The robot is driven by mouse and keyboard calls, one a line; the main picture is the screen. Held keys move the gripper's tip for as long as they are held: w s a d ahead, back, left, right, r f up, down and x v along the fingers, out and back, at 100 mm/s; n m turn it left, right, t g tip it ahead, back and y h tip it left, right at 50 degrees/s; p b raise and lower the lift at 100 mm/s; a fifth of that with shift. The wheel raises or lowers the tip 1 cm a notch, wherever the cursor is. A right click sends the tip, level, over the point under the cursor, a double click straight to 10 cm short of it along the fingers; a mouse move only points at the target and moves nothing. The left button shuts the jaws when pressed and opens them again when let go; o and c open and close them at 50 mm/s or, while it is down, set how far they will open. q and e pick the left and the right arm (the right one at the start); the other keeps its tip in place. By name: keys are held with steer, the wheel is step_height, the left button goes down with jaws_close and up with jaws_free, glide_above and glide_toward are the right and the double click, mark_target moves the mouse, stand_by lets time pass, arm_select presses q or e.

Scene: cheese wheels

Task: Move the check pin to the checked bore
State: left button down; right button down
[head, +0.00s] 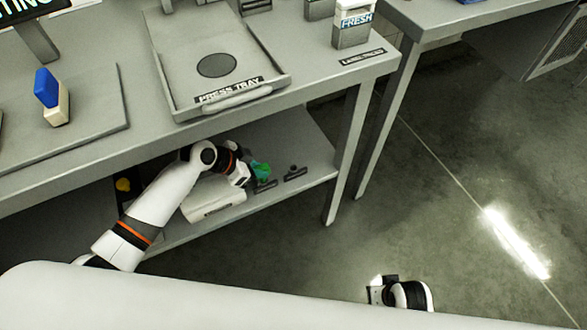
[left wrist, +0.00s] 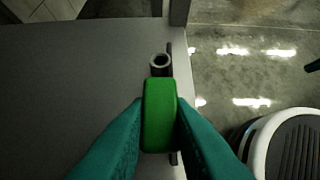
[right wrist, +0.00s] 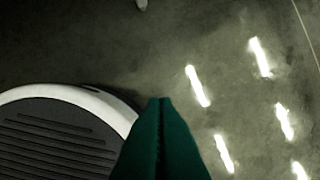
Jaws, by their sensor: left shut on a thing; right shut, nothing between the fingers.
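My left gripper (left wrist: 160,120) is shut on the green check pin (left wrist: 159,115), which looks like a rounded green block from above. In the head view the left gripper (head: 260,171) is low over the lower shelf. A dark ring-shaped bore (left wrist: 160,62) shows just beyond the pin in the left wrist view. I cannot tell which bore is checked; the pin's lower end is hidden. My right gripper (right wrist: 161,104) is shut and empty above the floor.
The lower shelf (head: 306,150) lies beneath the bench top. Above it is the press tray (head: 177,60), with a white "FRESH" container (head: 352,25) to its right. A blue and cream object (head: 52,98) stands on the left board. Open floor lies to the right.

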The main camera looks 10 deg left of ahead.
arm_select(q)
steer(key=shift+r, duration=0.2)
arm_select(e)
steer(key=shift+f, duration=0.5)
steer(key=shift+f, duration=0.15)
arm_select(q)
steer(key=shift+r, duration=0.1)
arm_select(e)
steer(key=shift+f, duration=0.1)
arm_select(q)
steer(key=shift+r+p, duration=0.25)
steer(key=shift+p, duration=0.25)
steer(key=shift+r, duration=0.2)
arm_select(e)
steer(key=shift+s+d+f, duration=0.1)
steer(key=shift+s+f, duration=0.3)
steer(key=shift+f, duration=0.3)
steer(key=shift+s+f, duration=0.4)
steer(key=shift+f, duration=0.25)
steer(key=shift+f, duration=0.2)
